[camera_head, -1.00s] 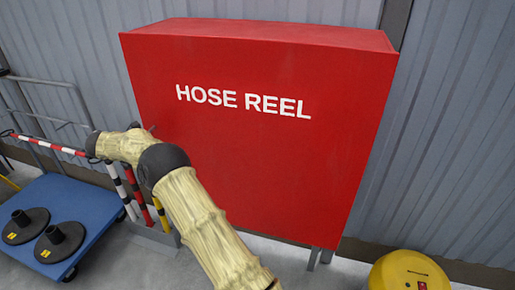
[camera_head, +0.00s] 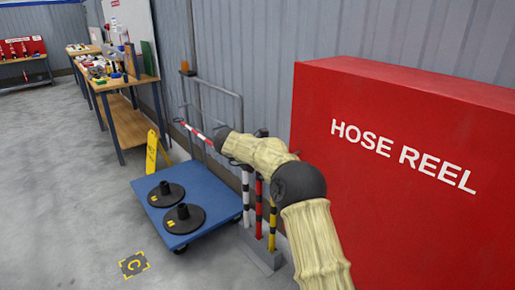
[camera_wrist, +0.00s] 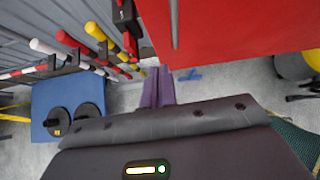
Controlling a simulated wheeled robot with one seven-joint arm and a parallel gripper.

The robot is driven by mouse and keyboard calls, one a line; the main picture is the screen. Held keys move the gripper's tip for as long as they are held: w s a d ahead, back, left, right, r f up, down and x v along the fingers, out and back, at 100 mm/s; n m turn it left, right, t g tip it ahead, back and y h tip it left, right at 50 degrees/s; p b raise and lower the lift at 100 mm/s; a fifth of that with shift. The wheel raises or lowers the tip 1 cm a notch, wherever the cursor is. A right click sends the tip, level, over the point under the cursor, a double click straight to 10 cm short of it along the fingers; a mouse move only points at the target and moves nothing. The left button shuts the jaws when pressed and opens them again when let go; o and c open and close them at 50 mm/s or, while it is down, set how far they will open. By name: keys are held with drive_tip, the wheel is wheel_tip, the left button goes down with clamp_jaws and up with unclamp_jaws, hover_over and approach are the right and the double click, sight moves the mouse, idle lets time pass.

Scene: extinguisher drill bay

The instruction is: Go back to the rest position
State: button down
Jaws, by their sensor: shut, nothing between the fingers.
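My gripper (camera_wrist: 157,80) shows in the wrist view as two purple fingers side by side, closed together with nothing between them. It hangs above the grey floor, between the red hose reel cabinet and the striped poles. In the head view my arm in its pale sleeve reaches up from the bottom, bends at a dark joint and points left in front of the cabinet. The fingers cannot be made out there. The red cabinet lettered HOSE REEL (camera_head: 400,215) fills the right side, close beside my arm.
A blue platform trolley (camera_head: 225,195) carries two black bases (camera_head: 166,194). Striped poles (camera_head: 259,205) stand in a rack behind my arm. A yellow floor sign (camera_head: 152,152) and workbenches (camera_head: 128,122) are farther back. The floor at left is open, with a marked C (camera_head: 133,264).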

wheel_tip(320, 180, up, 8)
drive_tip(key=s+n+t+y, duration=0.3)
drive_tip(key=n+t, duration=0.5)
drive_tip(key=n, duration=1.4)
drive_tip(key=s+d+f+n+g+y, duration=0.15)
drive_tip(key=s+f+n+g, duration=0.3)
drive_tip(key=s+n, duration=0.55)
drive_tip(key=s+d+f+n+g+y, duration=0.1)
drive_tip(key=s+d+f+n+g, duration=0.35)
drive_tip(key=s, duration=0.95)
drive_tip(key=s+d+f+n+g+y, duration=0.1)
drive_tip(key=s+f+n+g+y, duration=0.1)
drive_tip(key=s+f+n, duration=0.75)
drive_tip(key=p+v, duration=1.2)
drive_tip(key=v, duration=0.3)
drive_tip(key=shift+f, duration=0.1)
